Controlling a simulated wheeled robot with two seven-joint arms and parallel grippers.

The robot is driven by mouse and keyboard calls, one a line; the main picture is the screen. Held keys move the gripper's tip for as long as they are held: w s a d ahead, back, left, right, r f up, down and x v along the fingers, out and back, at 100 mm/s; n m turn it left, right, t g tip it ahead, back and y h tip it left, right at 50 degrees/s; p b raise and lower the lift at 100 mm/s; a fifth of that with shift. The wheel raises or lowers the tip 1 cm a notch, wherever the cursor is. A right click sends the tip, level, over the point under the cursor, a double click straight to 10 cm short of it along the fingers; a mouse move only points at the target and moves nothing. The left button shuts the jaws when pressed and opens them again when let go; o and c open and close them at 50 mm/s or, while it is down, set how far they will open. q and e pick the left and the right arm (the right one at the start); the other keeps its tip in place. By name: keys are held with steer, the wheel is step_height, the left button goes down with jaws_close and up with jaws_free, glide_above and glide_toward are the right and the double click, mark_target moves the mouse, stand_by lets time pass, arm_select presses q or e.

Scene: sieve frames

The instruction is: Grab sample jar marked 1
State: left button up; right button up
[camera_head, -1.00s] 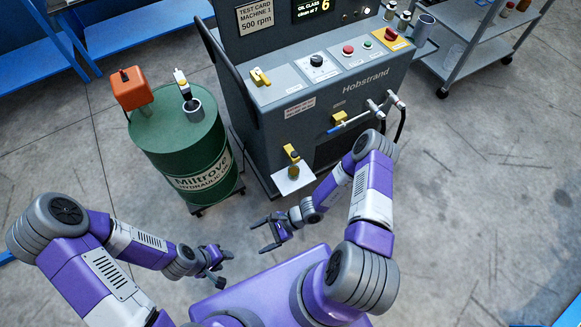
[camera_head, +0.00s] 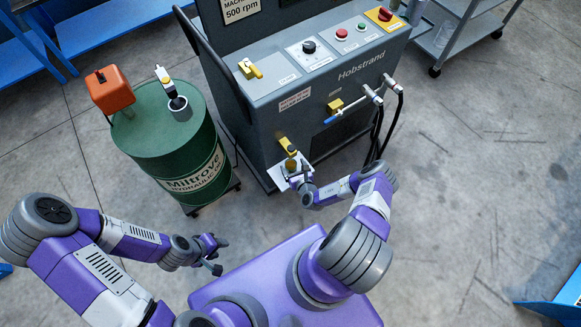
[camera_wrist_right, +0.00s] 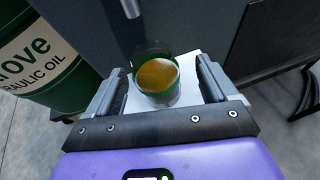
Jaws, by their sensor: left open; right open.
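A clear sample jar (camera_wrist_right: 158,77) with amber liquid and a green band stands on a small white shelf (camera_wrist_right: 188,68) in the right wrist view. In the head view the jar (camera_head: 291,164) is small, below a yellow-handled tap (camera_head: 287,146) on the machine front. No number can be read on it. My right gripper (camera_head: 297,178) is at the shelf, open. In the wrist view its fingers stand on either side of the jar, with gaps showing. My left gripper (camera_head: 213,256) is open and empty, low over the floor, away from the jar.
The grey Hobstrand machine (camera_head: 350,95) rises behind the shelf. Floor is clear at right.

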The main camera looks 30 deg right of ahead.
mark_target(289, 161)
steer(key=x, duration=0.1)
steer(key=b+x, duration=0.1)
steer(key=x, duration=0.1)
steer(key=shift+a+f, duration=0.15)
steer(key=shift+a, duration=0.15)
steer(key=shift+w+f+b, duration=0.1)
steer(key=shift+w+b, duration=0.2)
steer(key=shift+w, duration=0.15)
steer(key=c, duration=1.1)
steer(key=shift+c, duration=0.2)
